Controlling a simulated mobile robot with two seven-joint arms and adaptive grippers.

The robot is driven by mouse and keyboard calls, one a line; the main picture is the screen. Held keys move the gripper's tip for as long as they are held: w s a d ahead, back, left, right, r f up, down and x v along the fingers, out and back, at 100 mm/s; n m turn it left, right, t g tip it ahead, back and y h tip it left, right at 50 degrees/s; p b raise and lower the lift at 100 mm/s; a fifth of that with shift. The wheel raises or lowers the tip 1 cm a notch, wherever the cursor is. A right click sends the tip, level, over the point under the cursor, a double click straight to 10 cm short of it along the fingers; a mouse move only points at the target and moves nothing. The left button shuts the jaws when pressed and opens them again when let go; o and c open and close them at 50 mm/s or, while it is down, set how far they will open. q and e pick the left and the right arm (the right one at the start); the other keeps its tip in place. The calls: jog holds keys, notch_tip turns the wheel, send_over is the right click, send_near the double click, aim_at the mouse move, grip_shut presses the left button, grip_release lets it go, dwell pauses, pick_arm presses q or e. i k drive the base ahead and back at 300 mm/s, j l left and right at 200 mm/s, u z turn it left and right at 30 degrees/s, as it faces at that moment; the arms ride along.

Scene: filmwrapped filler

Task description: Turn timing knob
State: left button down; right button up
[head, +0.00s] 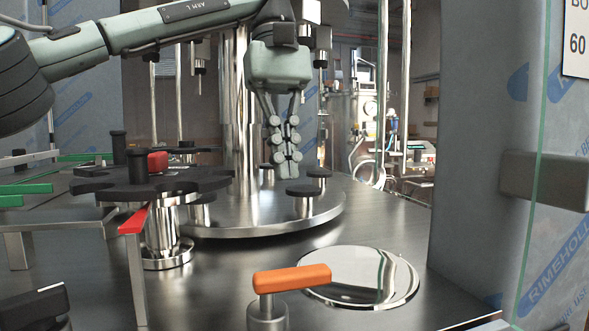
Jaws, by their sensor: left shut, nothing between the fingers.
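My left gripper (287,165) hangs in the upper middle with its fingers pointing down and together, holding nothing. It is above the round steel turntable (270,225), in front of the shiny central column (238,110). An orange bar handle (292,279) on a short steel post stands in the front middle, well below and apart from the gripper. A small red knob (157,162) and a black upright knob (137,165) sit at the black star wheel (150,186) on the left. No label shows which is the timing knob. My right gripper is not in view.
A round shiny plate (362,277) lies on the steel deck behind the orange handle. Green rails (27,189) and a red-topped bracket (134,220) stand at left. A clear panel edge (535,190) and wrapped pillar (480,150) bound the right.

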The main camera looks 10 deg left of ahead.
aim_at(38, 310)
jog(key=k+l, duration=0.45)
jog(key=k, duration=0.15)
jog(key=k+l, duration=0.45)
jog(key=k, duration=0.15)
jog(key=k+l, duration=0.4)
jog(key=k, duration=0.2)
